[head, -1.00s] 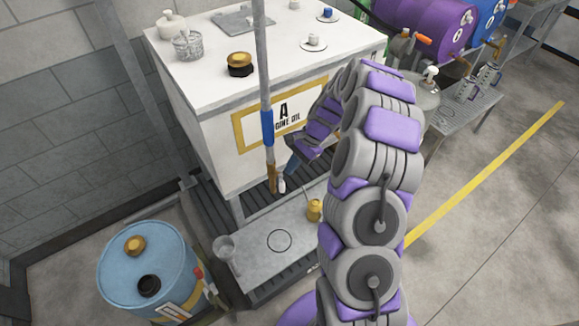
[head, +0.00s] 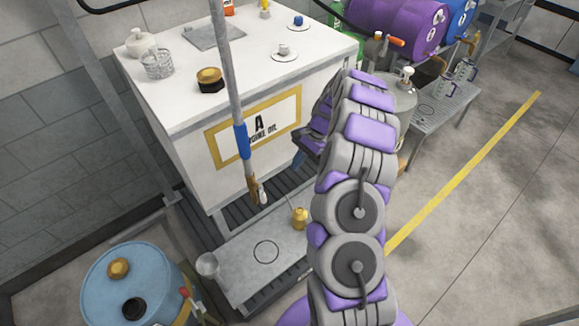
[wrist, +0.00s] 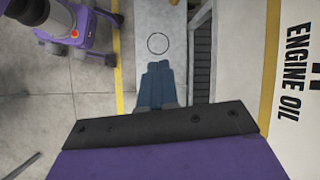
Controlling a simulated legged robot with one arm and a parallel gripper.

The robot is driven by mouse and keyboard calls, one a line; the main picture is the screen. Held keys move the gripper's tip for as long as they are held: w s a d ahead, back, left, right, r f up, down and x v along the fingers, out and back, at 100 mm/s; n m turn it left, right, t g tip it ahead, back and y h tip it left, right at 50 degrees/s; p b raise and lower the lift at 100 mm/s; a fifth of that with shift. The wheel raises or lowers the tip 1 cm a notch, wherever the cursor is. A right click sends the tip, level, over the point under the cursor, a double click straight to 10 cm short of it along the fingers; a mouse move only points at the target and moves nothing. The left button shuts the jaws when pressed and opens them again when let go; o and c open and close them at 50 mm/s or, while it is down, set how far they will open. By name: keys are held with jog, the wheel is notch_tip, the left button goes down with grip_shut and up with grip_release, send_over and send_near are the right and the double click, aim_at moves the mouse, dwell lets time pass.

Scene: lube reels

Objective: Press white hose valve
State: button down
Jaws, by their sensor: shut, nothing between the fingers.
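A grey hose (head: 226,60) hangs down in front of the white oil tank in the head view. It has a blue sleeve (head: 242,141) and a brown end piece (head: 252,184) with a small white part (head: 262,192), which looks like the valve. My gripper (head: 298,159) is to the right of this end piece and a little higher in the picture, apart from it. In the wrist view my gripper (wrist: 158,66) shows blue fingers pressed together with nothing between them. The hose and its valve do not show in the wrist view.
The white tank (head: 190,152) labelled engine oil stands behind the hose. Below is a grey stand (head: 235,262) with a marked circle, a yellow can (head: 299,218) and a clear cup (head: 207,265). A blue drum (head: 150,275) is at lower left. Floor is clear at right.

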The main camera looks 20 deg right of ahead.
jog(key=shift+w+d, duration=0.6)
jog(key=shift+d, duration=1.35)
jog(key=s+a+r+n+g+h+b, duration=0.1)
jog(key=s+a+r+n, duration=0.35)
jog(key=a+r, duration=0.45)
jog(key=s+a+r+n+h+b, duration=0.1)
jog(key=s+a+r+n, duration=0.2)
jog(key=s+a+r, duration=0.55)
jog(key=s+a+f+n+h+b, duration=0.1)
jog(key=s+a+n+h, duration=0.1)
jog(key=s, duration=1.1)
jog(key=s+a+f+n+h+b, duration=0.1)
jog(key=s+a+n+h+b, duration=0.1)
jog(key=s, duration=1.2)
jog(key=shift+a+n, duration=0.25)
jog(key=shift+n, duration=0.5)
